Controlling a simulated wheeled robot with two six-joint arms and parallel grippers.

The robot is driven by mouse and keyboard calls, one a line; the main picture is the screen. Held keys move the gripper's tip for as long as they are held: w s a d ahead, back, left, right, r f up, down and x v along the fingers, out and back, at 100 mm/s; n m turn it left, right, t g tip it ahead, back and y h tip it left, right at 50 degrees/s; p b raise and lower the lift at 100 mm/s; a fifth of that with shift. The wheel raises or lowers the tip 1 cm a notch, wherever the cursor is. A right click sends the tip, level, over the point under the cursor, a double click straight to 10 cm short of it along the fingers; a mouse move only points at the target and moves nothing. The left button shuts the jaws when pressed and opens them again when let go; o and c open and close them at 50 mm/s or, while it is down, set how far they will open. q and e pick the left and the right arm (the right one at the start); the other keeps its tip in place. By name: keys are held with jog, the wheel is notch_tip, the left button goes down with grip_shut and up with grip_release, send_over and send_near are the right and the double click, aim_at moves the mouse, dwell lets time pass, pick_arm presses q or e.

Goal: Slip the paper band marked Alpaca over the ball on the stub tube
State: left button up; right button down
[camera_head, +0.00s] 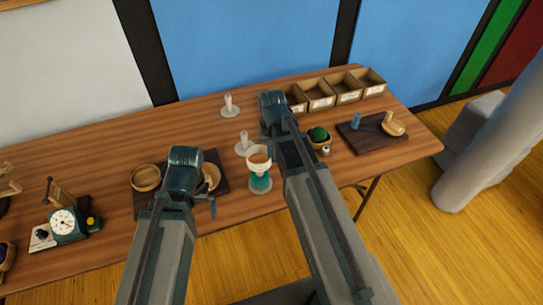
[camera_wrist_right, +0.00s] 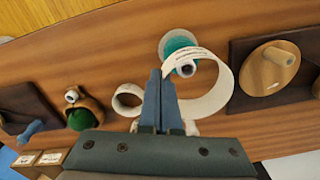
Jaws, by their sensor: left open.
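A cream paper band (camera_head: 258,152) hangs just above the teal ball (camera_head: 260,183) on its stand near the table's front edge. In the right wrist view the band (camera_wrist_right: 222,95) is a wide ring with print on its rim. The band's word is too small to read. My right gripper (camera_wrist_right: 162,98) is shut on the band's side wall. My left gripper (camera_head: 212,203) is open and empty above the dark left board.
Two pale stands (camera_head: 229,107) (camera_head: 243,146) are behind the ball. A wooden bowl (camera_head: 145,177) is on the left board, beside a dial scale (camera_head: 65,222). A green ball (camera_head: 318,133) in a holder, a dark board (camera_head: 365,138) and open boxes (camera_head: 320,95) stand right.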

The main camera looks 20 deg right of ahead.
jog(key=shift+s+f+b, duration=0.1)
jog(key=shift+f+b, duration=3.9)
jog(key=shift+f, duration=0.2)
jog(key=c, duration=1)
grip_release()
jog(key=shift+c, duration=0.2)
notch_tip(320, 180, up, 14)
jog(key=p, duration=1.4)
jog(key=shift+f, duration=0.1)
